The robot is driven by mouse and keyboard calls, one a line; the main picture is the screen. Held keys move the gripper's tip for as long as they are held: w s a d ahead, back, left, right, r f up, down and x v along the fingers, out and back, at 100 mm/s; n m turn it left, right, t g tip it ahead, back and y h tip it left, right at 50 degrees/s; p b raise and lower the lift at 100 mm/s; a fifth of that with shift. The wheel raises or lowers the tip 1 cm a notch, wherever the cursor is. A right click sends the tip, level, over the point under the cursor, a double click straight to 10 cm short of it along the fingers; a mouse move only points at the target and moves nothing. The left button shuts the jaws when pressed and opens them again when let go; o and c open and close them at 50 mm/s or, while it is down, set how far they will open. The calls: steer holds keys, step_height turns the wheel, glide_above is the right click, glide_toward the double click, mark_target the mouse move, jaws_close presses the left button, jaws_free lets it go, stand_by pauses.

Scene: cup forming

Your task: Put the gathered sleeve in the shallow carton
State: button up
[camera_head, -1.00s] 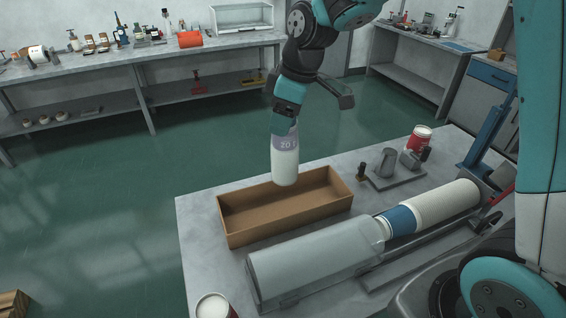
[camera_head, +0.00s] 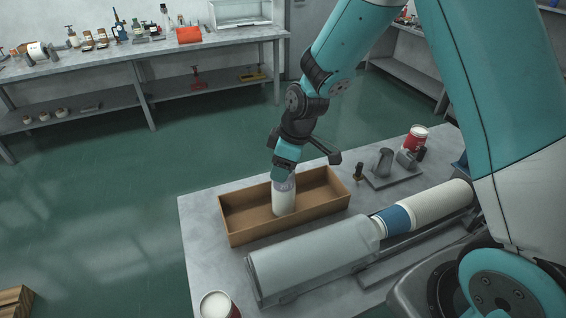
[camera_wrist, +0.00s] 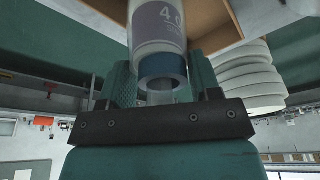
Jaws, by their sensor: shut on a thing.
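The gathered sleeve (camera_head: 284,199) is a white, upright cylinder with a greyish-purple label. My gripper (camera_head: 285,178) is shut around its upper end. The wrist view shows the sleeve (camera_wrist: 163,28) between the two teal fingers (camera_wrist: 162,86), with a dark blue band and a clear ring near the fingers. The shallow carton (camera_head: 320,208) is an open brown box on the table. The sleeve's lower end is over or inside the carton's middle; I cannot tell whether it touches the floor. Part of the carton (camera_wrist: 205,22) shows in the wrist view.
A white-topped cup (camera_head: 215,306) stands at the near left. A grey fixture (camera_head: 383,165) and red can (camera_head: 416,138) stand at right.

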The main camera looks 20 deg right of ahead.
steer(key=o, duration=1.2)
steer(key=shift+f, duration=0.1)
steer(key=shift+c, duration=0.2)
steer(key=shift+r, duration=0.35)
steer(key=b+v, duration=0.3)
steer(key=v, duration=0.8)
steer(key=s+a+r+m+g+y, duration=0.1)
steer(key=s+a+r+m, duration=0.2)
steer(key=s, duration=0.9)
steer(key=s+a+r+m+g+y, duration=0.15)
steer(key=s+a, duration=0.25)
steer(key=s, duration=0.7)
steer(key=shift+t+h, duration=0.45)
step_height(320, 180, down, 4)
steer(key=b, duration=0.4)
steer(key=shift+s+a+f+b, duration=0.1)
steer(key=shift+a+f+b, duration=0.1)
steer(key=shift+b, duration=0.15)
